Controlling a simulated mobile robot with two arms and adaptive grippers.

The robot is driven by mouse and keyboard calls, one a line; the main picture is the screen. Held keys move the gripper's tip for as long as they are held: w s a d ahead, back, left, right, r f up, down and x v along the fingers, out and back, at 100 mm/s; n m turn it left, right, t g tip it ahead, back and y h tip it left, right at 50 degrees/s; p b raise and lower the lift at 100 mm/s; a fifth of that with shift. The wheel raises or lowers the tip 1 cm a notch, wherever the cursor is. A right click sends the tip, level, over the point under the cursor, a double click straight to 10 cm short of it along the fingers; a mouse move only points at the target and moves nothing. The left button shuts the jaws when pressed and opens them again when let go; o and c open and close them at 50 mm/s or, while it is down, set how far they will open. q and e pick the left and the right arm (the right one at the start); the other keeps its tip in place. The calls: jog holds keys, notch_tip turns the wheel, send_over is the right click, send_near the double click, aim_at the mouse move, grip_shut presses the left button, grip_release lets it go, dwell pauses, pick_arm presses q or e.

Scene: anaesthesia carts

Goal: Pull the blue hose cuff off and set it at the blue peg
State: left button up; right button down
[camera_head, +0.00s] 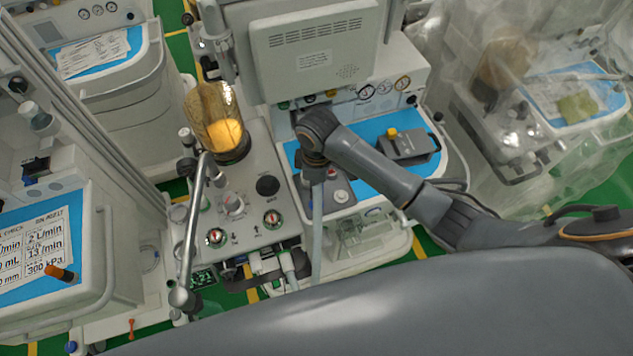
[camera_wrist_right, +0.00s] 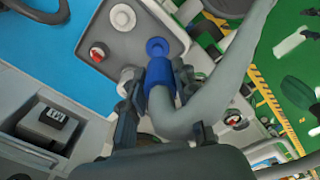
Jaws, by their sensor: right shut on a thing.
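The blue hose cuff (camera_wrist_right: 159,75) sits at the end of a thick grey hose (camera_wrist_right: 207,105) in the right wrist view. My right gripper (camera_wrist_right: 155,86) is shut on the cuff, with a finger on each side. Just past the cuff is a blue round fitting (camera_wrist_right: 157,47) on a grey block (camera_wrist_right: 150,20). I cannot tell whether this is the blue peg, or whether the cuff touches it. In the head view my right gripper (camera_head: 315,168) is over the block, mostly hidden by its wrist, and the grey hose (camera_head: 317,235) hangs below. My left gripper is not in view.
A red button (camera_wrist_right: 97,53) and white knobs (camera_wrist_right: 123,17) are close to the gripper. A dark grey device (camera_head: 408,145) lies on the blue worktop (camera_head: 372,128). An amber canister (camera_head: 215,112) and a metal arm (camera_head: 191,230) stand to the left.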

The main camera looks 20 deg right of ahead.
jog(key=shift+w+f, duration=0.1)
jog(key=shift+w, duration=0.05)
jog(key=shift+w+f, duration=0.15)
jog(key=shift+f, duration=0.15)
jog(key=shift+f+b, duration=0.65)
jog(key=shift+f, duration=0.3)
jog(key=shift+f+b, duration=0.4)
jog(key=shift+f, duration=0.45)
jog(key=shift+f+b, duration=0.35)
jog(key=shift+f, duration=0.45)
pick_arm(q)
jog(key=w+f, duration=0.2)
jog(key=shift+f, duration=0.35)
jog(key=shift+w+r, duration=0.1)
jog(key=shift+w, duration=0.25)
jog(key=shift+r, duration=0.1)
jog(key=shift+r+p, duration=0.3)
jog(key=shift+p, duration=0.2)
